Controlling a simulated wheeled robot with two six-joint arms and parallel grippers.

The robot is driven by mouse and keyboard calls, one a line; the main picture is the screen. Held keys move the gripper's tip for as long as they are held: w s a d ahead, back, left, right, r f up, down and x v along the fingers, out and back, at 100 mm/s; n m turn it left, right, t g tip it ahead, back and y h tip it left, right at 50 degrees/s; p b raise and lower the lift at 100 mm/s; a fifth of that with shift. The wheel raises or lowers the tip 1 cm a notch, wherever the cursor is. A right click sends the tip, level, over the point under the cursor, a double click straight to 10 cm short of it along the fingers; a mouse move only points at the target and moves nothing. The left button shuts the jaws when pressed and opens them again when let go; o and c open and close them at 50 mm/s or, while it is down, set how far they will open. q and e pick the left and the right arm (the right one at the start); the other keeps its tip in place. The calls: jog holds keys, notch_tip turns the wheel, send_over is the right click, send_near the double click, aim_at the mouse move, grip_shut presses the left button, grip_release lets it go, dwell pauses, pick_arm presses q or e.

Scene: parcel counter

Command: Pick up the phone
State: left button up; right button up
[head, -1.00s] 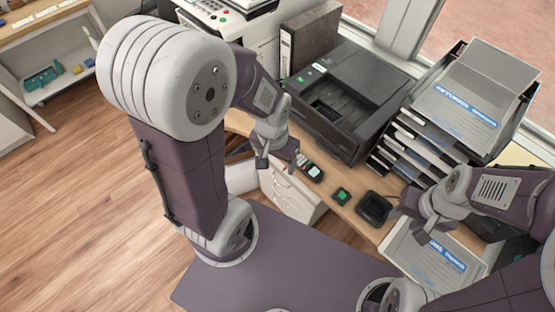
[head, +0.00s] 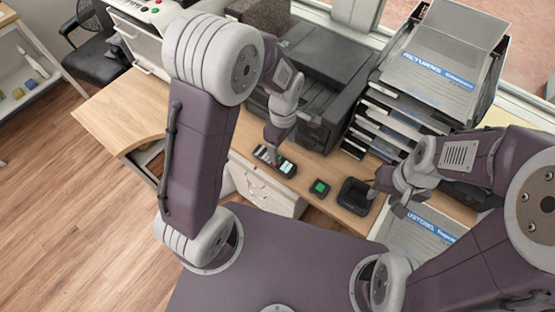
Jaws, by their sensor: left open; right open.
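The phone (head: 284,167), a dark handset with small buttons, lies on the wooden counter in front of the black printer. My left gripper (head: 273,153) is open and points down over the phone's left part, hiding some of it. I cannot tell whether its fingers touch the phone. A black cradle-like holder (head: 356,195) sits to the right of the phone. My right gripper (head: 385,199) is open and empty, near the right side of that holder.
The counter's left part (head: 125,108) is clear.

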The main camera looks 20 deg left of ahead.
aim_at(280, 163)
pick_arm(q)
jog(key=shift+s+a+f, duration=0.15)
jog(key=shift+s+f, duration=0.45)
jog(key=shift+s, duration=0.25)
jog(key=shift+w+f, duration=0.25)
jog(key=shift+f, duration=0.25)
jog(key=shift+w+f, duration=0.2)
jog(key=shift+f, duration=0.3)
jog(key=shift+w+f, duration=0.15)
jog(key=shift+w, duration=0.05)
jog(key=f, duration=0.1)
jog(key=f+b, duration=0.1)
jog(key=f, duration=0.2)
jog(key=shift+s+f, duration=0.35)
jog(key=shift+s, duration=0.05)
jog(key=shift+w+f, duration=0.1)
jog(key=shift+f, duration=0.05)
grip_shut()
